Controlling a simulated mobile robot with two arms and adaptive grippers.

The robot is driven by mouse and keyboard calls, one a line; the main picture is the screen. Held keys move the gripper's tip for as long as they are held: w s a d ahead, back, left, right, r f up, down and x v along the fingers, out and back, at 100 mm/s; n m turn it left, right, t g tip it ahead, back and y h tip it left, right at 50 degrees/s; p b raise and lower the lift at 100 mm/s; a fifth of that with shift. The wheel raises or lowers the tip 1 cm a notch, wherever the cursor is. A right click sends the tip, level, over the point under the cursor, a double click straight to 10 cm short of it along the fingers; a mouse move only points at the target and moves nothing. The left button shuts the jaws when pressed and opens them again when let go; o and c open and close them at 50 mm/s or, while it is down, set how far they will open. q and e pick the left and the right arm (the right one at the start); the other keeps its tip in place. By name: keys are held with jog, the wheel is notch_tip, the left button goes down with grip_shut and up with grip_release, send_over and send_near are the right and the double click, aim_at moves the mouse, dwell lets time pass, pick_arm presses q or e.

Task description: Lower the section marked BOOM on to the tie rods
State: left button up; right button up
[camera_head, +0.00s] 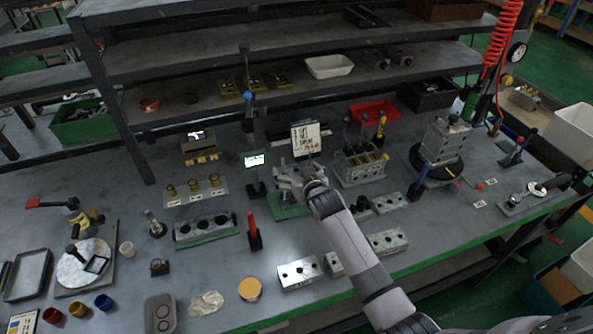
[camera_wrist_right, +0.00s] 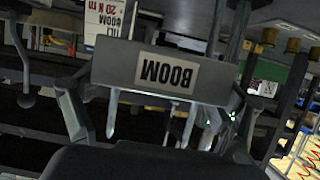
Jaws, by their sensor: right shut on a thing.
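The section marked BOOM (camera_wrist_right: 215,78) is a grey metal block with a pale label, upside down in the right wrist view. My right gripper (camera_head: 312,186) is shut on it, one finger at each end; the gripper also shows in the wrist view (camera_wrist_right: 160,88). Pale tie rods (camera_wrist_right: 188,122) show past the block's lower edge in that view. I cannot tell whether they pass through it or stand behind it. In the head view a grey assembly (camera_head: 287,178) sits on a green base (camera_head: 287,212), partly hidden by my gripper. My left gripper is not in view.
A white sign (camera_head: 305,138) stands just behind the assembly. A multi-hole block (camera_head: 358,167) is close on the right, and a red-handled stand (camera_head: 253,232) on the left. A low block with round bores (camera_head: 205,230) lies further left. The front-centre bench is partly clear.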

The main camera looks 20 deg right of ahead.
jog(key=shift+f+b, duration=2.6)
jog(key=shift+f, duration=1.1)
jog(key=o, duration=1.4)
jog(key=shift+s+f, duration=0.1)
jog(key=shift+f, duration=0.1)
jog(key=v, duration=1.2)
jog(key=shift+r, duration=0.2)
